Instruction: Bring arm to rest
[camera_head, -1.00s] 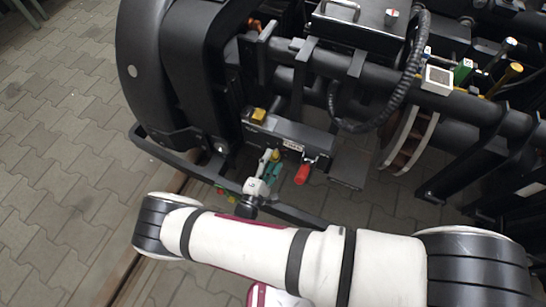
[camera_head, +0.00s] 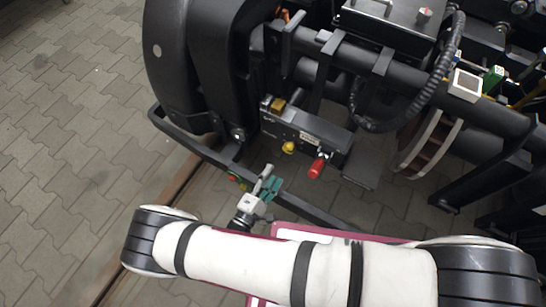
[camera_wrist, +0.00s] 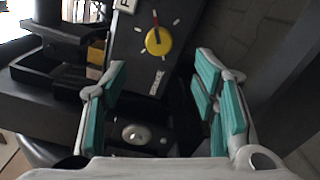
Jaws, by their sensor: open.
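My gripper (camera_head: 264,187) has teal finger pads and is open and empty. In the head view it is above the lower frame bar of the bogie, just below and left of a dark control box (camera_head: 306,128). In the wrist view the open fingers (camera_wrist: 165,95) show at both sides of the picture. Between and beyond them is the dark box with a yellow rotary knob (camera_wrist: 158,41) and a dial scale around it. My gripper is apart from the knob. The yellow knob also shows in the head view (camera_head: 288,147). My arm stretches across the bottom of the head view.
A red handle (camera_head: 318,166) sticks out from the box's right end. A black hose (camera_head: 440,70) loops over the bogie's pipes. The lower frame bar (camera_head: 300,200) runs close by my gripper. Open paving (camera_head: 70,110) lies to the left, with a rail (camera_head: 155,215) along it.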

